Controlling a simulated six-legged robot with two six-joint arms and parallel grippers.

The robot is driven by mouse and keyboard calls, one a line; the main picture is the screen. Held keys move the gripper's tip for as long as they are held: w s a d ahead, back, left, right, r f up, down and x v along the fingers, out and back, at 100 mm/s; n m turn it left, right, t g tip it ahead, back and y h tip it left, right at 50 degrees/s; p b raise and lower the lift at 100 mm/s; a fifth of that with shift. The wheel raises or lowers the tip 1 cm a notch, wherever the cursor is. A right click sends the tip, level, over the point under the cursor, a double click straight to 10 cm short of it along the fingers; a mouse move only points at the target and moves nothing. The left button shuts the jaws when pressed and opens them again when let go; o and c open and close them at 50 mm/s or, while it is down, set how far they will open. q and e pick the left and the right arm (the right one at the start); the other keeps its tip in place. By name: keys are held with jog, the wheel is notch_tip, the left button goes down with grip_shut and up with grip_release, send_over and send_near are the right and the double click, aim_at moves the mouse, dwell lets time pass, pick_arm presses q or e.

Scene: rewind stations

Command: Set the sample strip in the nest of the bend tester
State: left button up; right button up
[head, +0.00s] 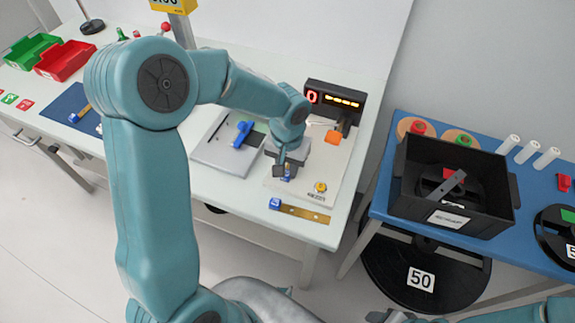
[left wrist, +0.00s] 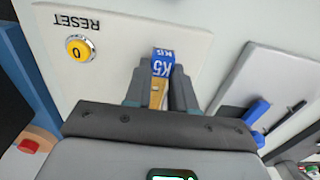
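My left gripper (head: 284,174) is over the pale base plate of the bend tester (head: 336,160), which has a dark display with lit orange signs. In the left wrist view, the gripper (left wrist: 160,82) is shut on a brass sample strip (left wrist: 156,93) with a blue end marked K5 (left wrist: 163,65). The blue end points away from the gripper, over the pale plate. The nest cannot be made out; my gripper hides part of the plate.
Another brass strip with a blue end (head: 300,210) lies near the table's front edge. A yellow reset button (head: 320,187) sits on the tester's plate. A grey plate with a blue lever (head: 242,134) stands left. A black crate (head: 403,200) stands on the blue table at right.

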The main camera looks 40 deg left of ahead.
pick_arm(q)
jog(key=o, duration=0.4)
notch_tip(320, 180, up, 12)
jog(key=shift+r+p, duration=0.2)
jog(key=shift+p, duration=0.3)
jog(key=shift+f, duration=0.1)
dwell(0.3)
